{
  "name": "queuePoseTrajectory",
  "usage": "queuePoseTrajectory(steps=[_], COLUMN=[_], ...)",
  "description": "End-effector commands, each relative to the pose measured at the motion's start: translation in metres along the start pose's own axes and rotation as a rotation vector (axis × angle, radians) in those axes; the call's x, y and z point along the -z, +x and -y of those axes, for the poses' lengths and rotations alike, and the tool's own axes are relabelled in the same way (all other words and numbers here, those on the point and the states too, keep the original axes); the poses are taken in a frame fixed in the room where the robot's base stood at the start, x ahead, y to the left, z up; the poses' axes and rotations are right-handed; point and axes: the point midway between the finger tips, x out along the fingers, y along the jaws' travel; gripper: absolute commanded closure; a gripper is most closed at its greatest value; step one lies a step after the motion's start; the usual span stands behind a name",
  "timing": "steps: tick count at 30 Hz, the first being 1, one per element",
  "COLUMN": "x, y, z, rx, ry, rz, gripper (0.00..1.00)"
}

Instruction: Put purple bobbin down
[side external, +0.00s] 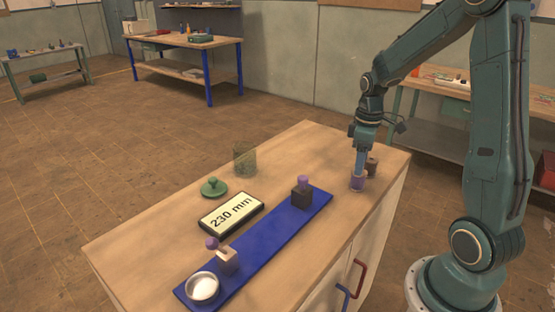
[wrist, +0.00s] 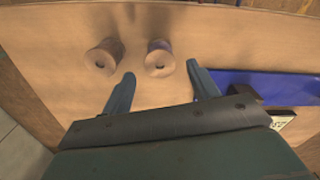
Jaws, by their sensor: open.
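The purple bobbin (side external: 357,183) stands upright on the wooden bench top near its right edge. A brown bobbin (side external: 371,165) stands close behind it. In the side view my gripper (side external: 360,172) points down right over the purple bobbin. In the wrist view my gripper (wrist: 160,72) is open, with its blue fingers spread. A bobbin with a purplish tint (wrist: 159,58) appears between and just beyond the fingertips, and the other, plain brownish bobbin (wrist: 103,58) is to the left, outside the fingers. I cannot tell whether the fingertips still flank the purple bobbin or are above it.
A blue strip (side external: 262,238) holds a dark block with a purple knob (side external: 301,192), a light block with a purple knob (side external: 226,258) and a white-filled dish (side external: 202,288). A "230 mm" display (side external: 231,214), green knobbed lid (side external: 213,187) and clear cylinder (side external: 245,161) stand behind it.

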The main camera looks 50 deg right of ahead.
Motion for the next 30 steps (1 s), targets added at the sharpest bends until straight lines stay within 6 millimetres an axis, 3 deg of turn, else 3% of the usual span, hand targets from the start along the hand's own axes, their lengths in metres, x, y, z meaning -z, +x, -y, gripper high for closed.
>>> queuePoseTrajectory(steps=[6, 12, 30], x=[0.0, 0.0, 0.0], y=[-0.038, -0.059, -0.068], z=[0.0, 0.0, 0.0], rx=[-0.003, -0.001, 0.001], ry=[0.0, 0.0, 0.0], rz=[-0.003, -0.002, 0.0], gripper=[0.4, 0.4, 0.4])
